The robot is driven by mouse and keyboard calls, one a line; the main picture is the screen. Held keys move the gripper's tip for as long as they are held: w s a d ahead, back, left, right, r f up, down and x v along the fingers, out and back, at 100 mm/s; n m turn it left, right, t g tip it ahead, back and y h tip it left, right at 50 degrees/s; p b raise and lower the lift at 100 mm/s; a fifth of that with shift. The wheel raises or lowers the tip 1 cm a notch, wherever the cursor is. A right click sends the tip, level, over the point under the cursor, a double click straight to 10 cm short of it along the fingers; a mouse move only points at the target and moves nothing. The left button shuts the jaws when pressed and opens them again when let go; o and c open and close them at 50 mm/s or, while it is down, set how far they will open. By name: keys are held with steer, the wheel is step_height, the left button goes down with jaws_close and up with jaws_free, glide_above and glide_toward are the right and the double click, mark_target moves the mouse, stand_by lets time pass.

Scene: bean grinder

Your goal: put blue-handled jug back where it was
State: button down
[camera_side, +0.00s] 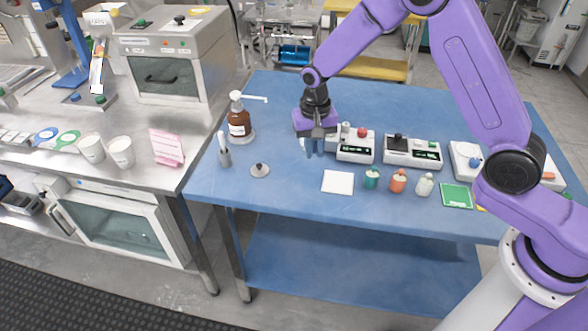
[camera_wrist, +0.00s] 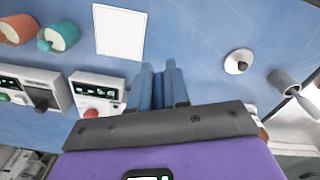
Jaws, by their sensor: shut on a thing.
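My gripper (camera_side: 315,150) points down above the blue table, between the brown pump bottle and the nearest scale. Its fingers also show in the wrist view (camera_wrist: 160,75), close together around a narrow blue piece (camera_wrist: 158,92). This piece looks like the jug's blue handle; the jug's body cannot be made out and seems hidden by the gripper. I cannot tell whether the held thing touches the table. A white square pad (camera_side: 338,182) lies flat in front of my gripper, with nothing on it; it also shows in the wrist view (camera_wrist: 120,32).
A scale with a red knob (camera_side: 356,146) stands close to my gripper's right. The brown pump bottle (camera_side: 239,123), utensil cup (camera_side: 224,157) and small knobbed disc (camera_side: 260,170) are left.

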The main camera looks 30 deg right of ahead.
steer(key=s+a+r+m, duration=0.2)
steer(key=s+r+m, duration=0.25)
steer(key=s, duration=0.65)
glide_above(286, 190)
steer(key=f, duration=0.8)
steer(key=shift+s+d+f, duration=0.1)
steer(key=shift+s+d, duration=0.05)
steer(key=shift+s, duration=0.1)
steer(key=shift+w+f, duration=0.15)
steer(key=shift+f, duration=1.65)
steer(key=shift+f, duration=0.1)
steer(key=c, duration=1.1)
jaws_free()
